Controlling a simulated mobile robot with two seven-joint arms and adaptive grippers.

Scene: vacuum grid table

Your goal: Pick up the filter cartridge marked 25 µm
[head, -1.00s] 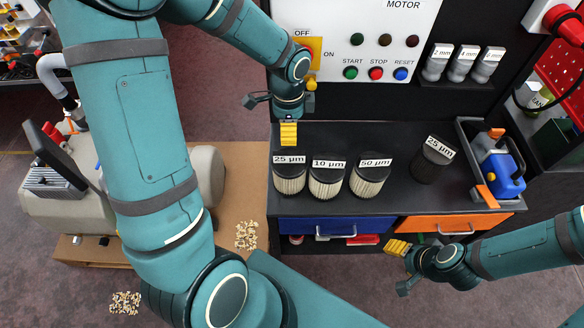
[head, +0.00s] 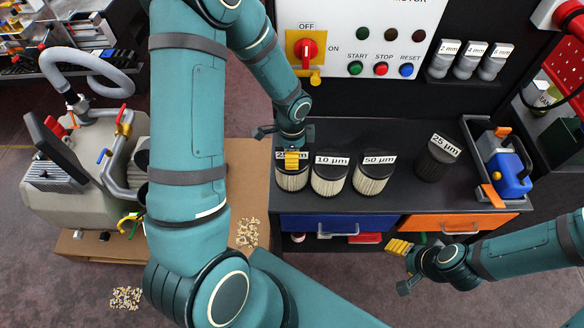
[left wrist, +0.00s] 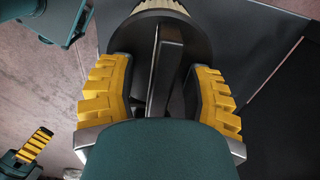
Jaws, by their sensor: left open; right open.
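A pale pleated filter cartridge (head: 292,180) with a dark cap stands at the left end of the dark bench; its 25 µm label is partly covered by my left gripper (head: 292,160). In the left wrist view my left gripper (left wrist: 160,95) is open, its yellow fingers on either side of the ridge on the dark cap (left wrist: 165,45); I cannot tell whether they touch it. A second cartridge marked 25 µm (head: 434,165), all dark, stands at the right of the bench.
Cartridges marked 10 µm (head: 329,181) and 50 µm (head: 372,181) stand close to the right of the left one. A tray with a blue tool (head: 508,175) sits at the bench's right end. The control panel (head: 350,30) rises behind. Bench is clear between 50 µm and the dark cartridge.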

